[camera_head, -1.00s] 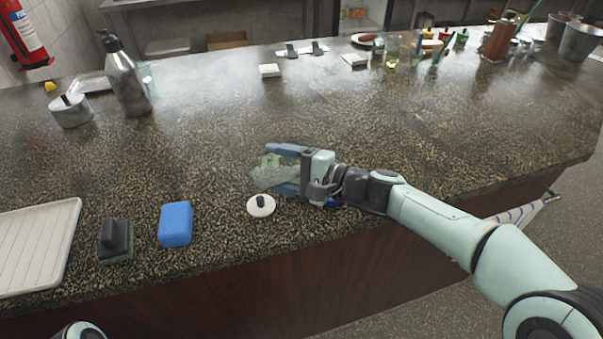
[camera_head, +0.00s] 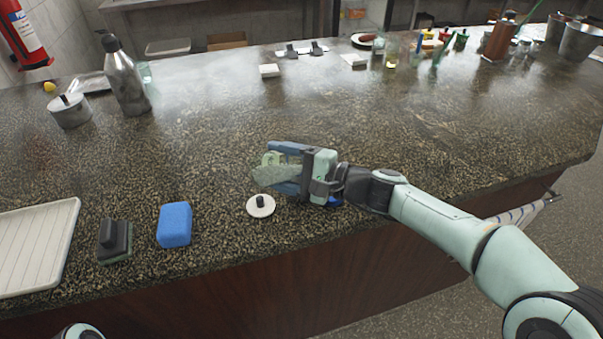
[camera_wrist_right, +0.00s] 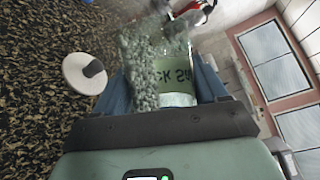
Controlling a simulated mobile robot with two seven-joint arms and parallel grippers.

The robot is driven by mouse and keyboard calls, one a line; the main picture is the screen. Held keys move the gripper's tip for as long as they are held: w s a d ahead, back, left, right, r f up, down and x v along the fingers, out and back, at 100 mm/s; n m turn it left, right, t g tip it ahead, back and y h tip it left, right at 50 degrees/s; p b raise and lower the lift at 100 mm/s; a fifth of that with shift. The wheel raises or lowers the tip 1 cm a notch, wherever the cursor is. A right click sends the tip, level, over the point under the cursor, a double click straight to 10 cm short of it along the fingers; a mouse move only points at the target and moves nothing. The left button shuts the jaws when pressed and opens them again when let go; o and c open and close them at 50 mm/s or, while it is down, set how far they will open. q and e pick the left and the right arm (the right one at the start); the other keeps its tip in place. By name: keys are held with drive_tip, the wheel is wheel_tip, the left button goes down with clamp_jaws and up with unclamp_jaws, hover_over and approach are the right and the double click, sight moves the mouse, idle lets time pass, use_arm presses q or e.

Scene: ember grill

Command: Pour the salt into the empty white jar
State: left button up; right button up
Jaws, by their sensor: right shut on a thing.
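My right gripper (camera_head: 282,168) is shut on a clear container of rock salt (camera_head: 266,173) above the counter. The container is tipped on its side, pointing left, with pale grains inside. In the right wrist view its green label (camera_wrist_right: 180,76) reads partly "ck Sa", and it sits between the blue fingers. A round white lid with a black knob (camera_head: 261,206) lies on the counter just below and left of the container. My left gripper is out of view.
A blue sponge (camera_head: 174,225), a black-handled scrubber (camera_head: 115,240) and a white ribbed tray (camera_head: 35,245) lie left along the front. A pale pot (camera_head: 70,111) and a dark-topped bottle (camera_head: 126,80) stand back left. The middle of the counter is clear.

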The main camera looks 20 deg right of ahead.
drive_tip(key=shift+d+r+m, duration=0.15)
drive_tip(key=shift+r+m, duration=0.05)
drive_tip(key=shift+m, duration=0.1)
idle(1.0)
